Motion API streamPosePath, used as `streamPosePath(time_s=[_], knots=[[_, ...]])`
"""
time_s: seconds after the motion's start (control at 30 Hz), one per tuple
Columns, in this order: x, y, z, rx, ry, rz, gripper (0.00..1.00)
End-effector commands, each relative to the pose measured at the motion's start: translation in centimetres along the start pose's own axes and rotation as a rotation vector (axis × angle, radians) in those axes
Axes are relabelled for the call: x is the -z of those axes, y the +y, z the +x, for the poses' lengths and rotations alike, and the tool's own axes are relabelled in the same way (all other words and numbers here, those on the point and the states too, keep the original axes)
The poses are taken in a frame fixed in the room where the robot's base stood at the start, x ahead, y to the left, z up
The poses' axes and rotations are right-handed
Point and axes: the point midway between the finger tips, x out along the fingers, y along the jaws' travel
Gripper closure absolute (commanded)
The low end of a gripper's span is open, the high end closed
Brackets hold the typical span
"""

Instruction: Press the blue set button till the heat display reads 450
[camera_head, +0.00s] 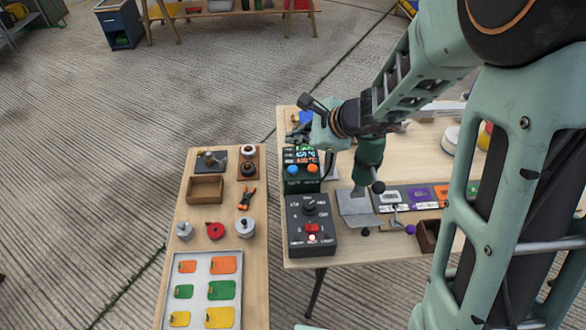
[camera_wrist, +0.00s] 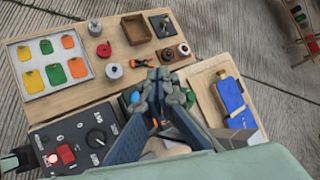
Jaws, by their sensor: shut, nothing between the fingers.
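A dark green control box (camera_head: 303,184) stands on the right-hand table in the head view. Its lit display (camera_head: 300,155) shows small coloured digits that I cannot read for certain. The blue set button (camera_head: 292,169) sits below the display, left of an orange button (camera_head: 312,169). In the wrist view, the blue button (camera_wrist: 135,97) shows just left of my gripper (camera_wrist: 160,75), whose fingers are together and empty. They cover much of the box there. In the head view my gripper is above and behind the box, its fingertips unclear. I cannot tell whether it touches the box.
A black box with a knob and red switch (camera_head: 311,226) stands in front of the control box. A side table at left holds a tray of coloured tags (camera_head: 203,290), a wooden box (camera_head: 206,189) and orange pliers (camera_head: 246,198). A gap separates the tables.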

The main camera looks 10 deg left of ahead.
Motion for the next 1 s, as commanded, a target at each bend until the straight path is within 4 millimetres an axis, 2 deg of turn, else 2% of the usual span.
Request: streamPosePath(time_s=[0.5, 0.7, 1.0], knots=[[3.6, 3.5, 4.9, 0.001, 0.000, 0.001, 1.00], [4.1, 4.1, 5.6, 0.000, 0.000, 0.000, 1.00], [4.0, 4.0, 5.5, 0.000, 0.000, 0.000, 1.00]])
